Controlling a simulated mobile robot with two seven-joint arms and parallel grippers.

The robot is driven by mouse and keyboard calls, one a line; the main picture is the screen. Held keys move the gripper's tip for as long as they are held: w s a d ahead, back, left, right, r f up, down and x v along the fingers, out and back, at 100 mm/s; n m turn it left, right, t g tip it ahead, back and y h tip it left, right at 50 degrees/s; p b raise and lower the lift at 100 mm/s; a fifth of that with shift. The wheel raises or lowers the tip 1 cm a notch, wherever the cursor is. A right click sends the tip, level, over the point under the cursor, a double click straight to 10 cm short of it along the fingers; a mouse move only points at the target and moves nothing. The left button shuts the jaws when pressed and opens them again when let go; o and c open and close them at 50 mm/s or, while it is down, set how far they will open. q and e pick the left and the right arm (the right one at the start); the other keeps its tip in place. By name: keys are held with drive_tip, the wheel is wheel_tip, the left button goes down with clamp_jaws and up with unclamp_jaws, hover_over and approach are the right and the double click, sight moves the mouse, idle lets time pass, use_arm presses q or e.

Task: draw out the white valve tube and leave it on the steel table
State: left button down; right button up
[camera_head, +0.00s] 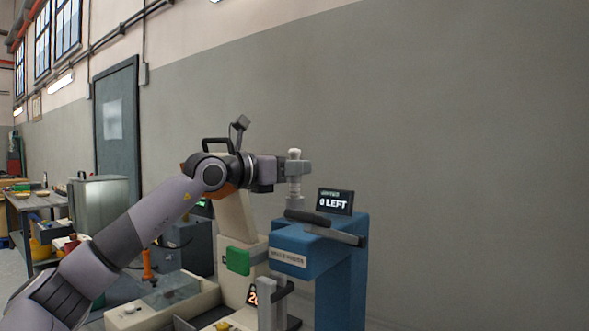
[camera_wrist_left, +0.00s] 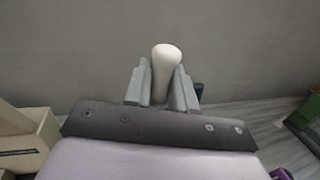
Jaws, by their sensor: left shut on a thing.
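The white valve tube (camera_head: 295,187) stands upright above the blue machine (camera_head: 318,254) in the head view. My left gripper (camera_head: 293,167) is shut on it near its rounded top, with the ribbed lower part showing below the fingers. I cannot tell whether its lower end is clear of the machine. In the left wrist view the white tube (camera_wrist_left: 165,60) sits between the two grey fingers of my left gripper (camera_wrist_left: 162,88). A grey-topped table (camera_head: 38,200), which may be the steel table, stands at the far left with items on it. My right gripper is not in view.
A small display (camera_head: 335,201) reading "0 LEFT" stands on the blue machine, beside dark levers. A cream machine with a green block (camera_head: 238,261) stands to its left. A grey metal box (camera_head: 100,203) is near the table. The wall lies behind.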

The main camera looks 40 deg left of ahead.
use_arm(q)
drive_tip(key=shift+r+p, duration=1.45)
drive_tip(key=shift+r, duration=0.5)
wheel_tip(320, 180, up, 2)
drive_tip(key=shift+p, duration=0.35)
drive_tip(key=shift+r, duration=1)
